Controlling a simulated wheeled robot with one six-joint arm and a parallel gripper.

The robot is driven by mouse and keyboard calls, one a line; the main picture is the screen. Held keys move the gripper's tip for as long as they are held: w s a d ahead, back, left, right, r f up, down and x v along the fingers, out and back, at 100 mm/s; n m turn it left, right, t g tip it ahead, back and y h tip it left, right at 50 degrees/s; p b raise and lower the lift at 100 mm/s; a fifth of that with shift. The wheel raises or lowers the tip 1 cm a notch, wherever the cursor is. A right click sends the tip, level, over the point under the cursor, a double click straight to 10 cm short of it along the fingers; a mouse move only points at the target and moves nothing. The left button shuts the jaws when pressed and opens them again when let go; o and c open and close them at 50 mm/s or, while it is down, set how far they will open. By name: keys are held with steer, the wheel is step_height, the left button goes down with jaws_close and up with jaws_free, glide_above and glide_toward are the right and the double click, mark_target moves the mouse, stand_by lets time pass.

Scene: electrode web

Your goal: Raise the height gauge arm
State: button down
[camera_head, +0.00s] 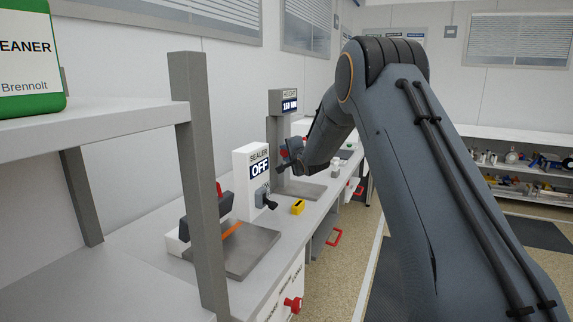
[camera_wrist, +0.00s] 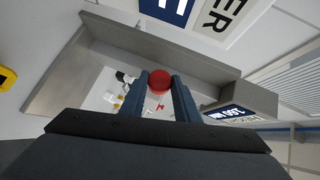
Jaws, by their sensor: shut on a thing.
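My gripper (camera_head: 288,154) is at the post, below the display. In the wrist view, a round red knob (camera_wrist: 159,80) sits between its two dark fingers, which are shut on it. The gauge arm behind the knob is mostly hidden.
A white sealer box (camera_head: 247,165) reading OFF stands left of the gauge, with a grey plate (camera_head: 245,252) and dark lever nearby. A shelf frame (camera_head: 190,130) rises at near left. Shelves (camera_head: 530,170) stand far right.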

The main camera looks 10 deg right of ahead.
step_height(320, 180, up, 5)
steer(key=shift+f+p, duration=0.1)
steer(key=shift+p, duration=0.9)
steer(key=c, duration=1.4)
jaws_free()
steer(key=shift+o, duration=0.2)
steer(key=b+v, duration=0.1)
steer(key=v, duration=0.7)
steer(key=shift+w+f, duration=0.1)
